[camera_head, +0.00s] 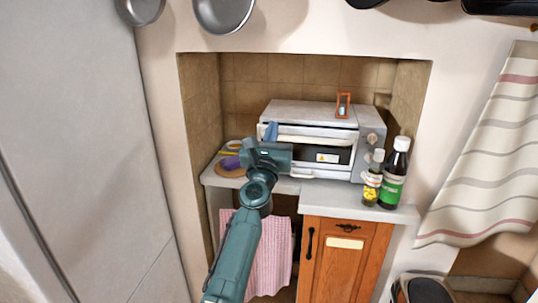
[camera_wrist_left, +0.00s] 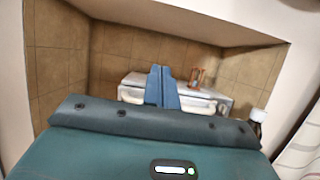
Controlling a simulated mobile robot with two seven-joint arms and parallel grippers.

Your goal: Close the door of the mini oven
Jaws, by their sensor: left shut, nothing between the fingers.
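The mini oven (camera_head: 310,113) is a pale grey box on the counter in a tiled alcove. It also shows in the left wrist view (camera_wrist_left: 135,80). Its front has a white bar, a dark window with a yellow warning label, and knobs on the right side. The door (camera_head: 335,157) looks nearly upright; I cannot tell how far open it is. My left gripper (camera_head: 270,131) is at the oven's front left, its blue fingers pointing up, shut and empty. In the left wrist view the fingers (camera_wrist_left: 161,72) stand together before the oven. My arm hides the front's lower left.
An orange-framed hourglass (camera_head: 343,104) stands on the oven. A yellow-labelled bottle (camera_head: 372,178) and a green-labelled bottle (camera_head: 393,176) stand close to its right. A round board (camera_head: 229,171) with purple and yellow items lies left. A pink towel (camera_head: 272,265) hangs below the counter.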

